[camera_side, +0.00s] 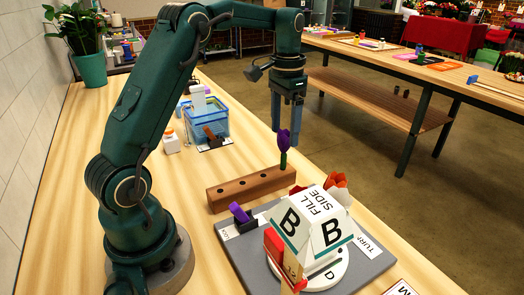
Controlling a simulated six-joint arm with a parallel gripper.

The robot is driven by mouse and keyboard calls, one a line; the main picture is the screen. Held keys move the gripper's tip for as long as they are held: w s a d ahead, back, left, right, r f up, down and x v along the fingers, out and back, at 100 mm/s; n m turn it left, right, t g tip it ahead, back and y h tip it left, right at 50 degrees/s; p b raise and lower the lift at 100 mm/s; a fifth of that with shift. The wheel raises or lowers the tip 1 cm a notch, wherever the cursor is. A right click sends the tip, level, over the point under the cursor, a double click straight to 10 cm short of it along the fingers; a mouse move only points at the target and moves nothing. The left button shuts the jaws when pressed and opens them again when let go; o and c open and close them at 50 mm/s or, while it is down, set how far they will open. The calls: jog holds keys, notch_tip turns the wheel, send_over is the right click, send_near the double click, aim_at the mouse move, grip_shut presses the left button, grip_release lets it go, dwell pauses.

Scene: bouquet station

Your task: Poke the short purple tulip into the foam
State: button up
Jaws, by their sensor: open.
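A purple tulip (284,141) with a green stem stands upright at the right end of a wooden block with several holes (236,192). My gripper (287,124) points down with its fingers apart, and its tips appear just above the tulip's head. Nothing shows between the fingers. A second purple piece (240,212) sits tilted at the left of the grey board (242,258). A white block marked B and "FILL SIDE" (318,207) stands on a round white turntable (330,273). Red flowers (336,181) show behind it. I cannot make out the foam clearly.
A red and wooden piece (275,246) stands in front of the white block. A blue bin (208,122) and a small white bottle (170,141) stand farther back. A potted plant (92,68) is at the far left. Bare table lies left of the wooden block.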

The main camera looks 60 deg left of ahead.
jog(key=shift+r, duration=0.85)
jog(key=o, duration=0.4)
jog(key=shift+c, duration=0.2)
jog(key=shift+d+r, duration=0.15)
jog(key=s+d+r+m+t, duration=0.2)
jog(key=s+d+r+t, duration=0.1)
jog(key=s+d+r, duration=0.55)
jog(key=s+d+f+n+t, duration=0.2)
jog(key=s+d+f, duration=0.2)
jog(key=s+f, duration=0.3)
jog(key=shift+s+f+t, duration=0.25)
jog(key=shift+s+t, duration=0.05)
jog(key=shift+s, duration=0.55)
